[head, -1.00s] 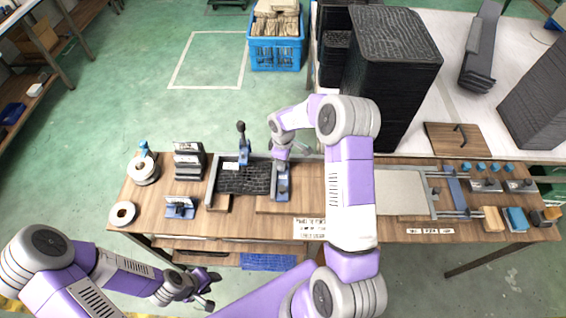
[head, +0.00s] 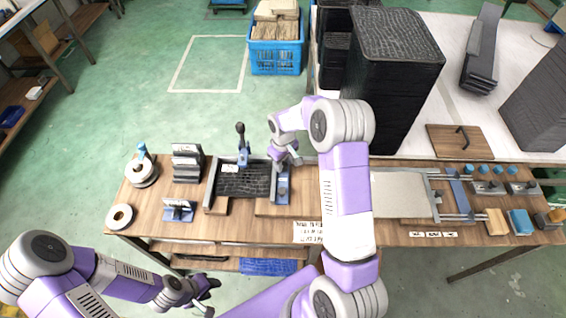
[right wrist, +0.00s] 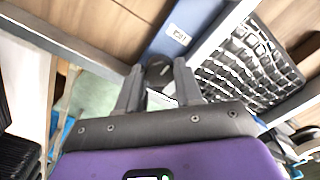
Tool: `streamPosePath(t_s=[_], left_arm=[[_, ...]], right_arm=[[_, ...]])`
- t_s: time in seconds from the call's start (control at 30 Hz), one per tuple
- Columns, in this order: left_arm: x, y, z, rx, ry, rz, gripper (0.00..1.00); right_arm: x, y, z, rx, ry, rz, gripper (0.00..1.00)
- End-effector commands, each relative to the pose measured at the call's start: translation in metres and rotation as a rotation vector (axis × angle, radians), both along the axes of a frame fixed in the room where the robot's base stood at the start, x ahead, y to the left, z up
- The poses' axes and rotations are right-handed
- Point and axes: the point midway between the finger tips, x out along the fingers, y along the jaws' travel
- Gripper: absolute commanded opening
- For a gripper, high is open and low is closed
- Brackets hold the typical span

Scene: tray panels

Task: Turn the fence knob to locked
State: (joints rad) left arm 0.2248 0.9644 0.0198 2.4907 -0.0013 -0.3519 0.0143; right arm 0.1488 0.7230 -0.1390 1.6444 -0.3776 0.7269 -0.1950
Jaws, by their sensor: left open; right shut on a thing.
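The fence (head: 282,190) is a blue bar at the right end of the left tray fixture, beside a black textured panel (head: 243,180). In the right wrist view the blue bar (right wrist: 185,28) carries a small white label. My right gripper (head: 284,160) is at the far end of this bar. Its fingers (right wrist: 158,82) are shut on the dark round fence knob (right wrist: 158,70), which is partly hidden between them. The knob's locked or unlocked marking cannot be read. My left gripper (head: 210,294) is open and empty, low in front of the bench.
A tall black stack (head: 390,90) stands behind my right arm. A second fixture (head: 402,195) is to the right.

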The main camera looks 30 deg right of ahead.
Motion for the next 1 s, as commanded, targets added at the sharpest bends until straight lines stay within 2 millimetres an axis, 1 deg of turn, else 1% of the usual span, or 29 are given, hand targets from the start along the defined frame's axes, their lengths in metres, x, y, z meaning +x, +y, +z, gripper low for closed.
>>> streamPosePath(t_s=[0.33, 0.37, 0.5, 0.8, 0.87, 1.0], left_arm=[[0.000, 0.000, 0.000, 0.000, 0.000, 0.000, 0.43], [0.000, 0.000, 0.000, 0.000, 0.000, 0.000, 0.43], [0.000, 0.000, 0.000, 0.000, 0.000, 0.000, 0.43], [0.000, 0.000, 0.000, 0.000, 0.000, 0.000, 0.43], [0.000, 0.000, 0.001, 0.000, 0.000, 0.000, 0.43], [0.000, 0.000, 0.004, 0.000, 0.000, 0.000, 0.43]], right_arm=[[0.001, 0.000, 0.001, 0.000, -0.004, -0.005, 0.05], [0.001, 0.000, 0.001, 0.000, -0.004, -0.005, 0.40], [0.001, 0.000, 0.001, 0.001, -0.003, -0.004, 0.61], [0.000, 0.000, 0.002, 0.000, -0.002, -0.003, 0.61], [0.001, 0.000, 0.007, 0.000, -0.003, -0.003, 0.61], [0.001, 0.000, 0.029, 0.000, -0.006, -0.003, 0.61]])
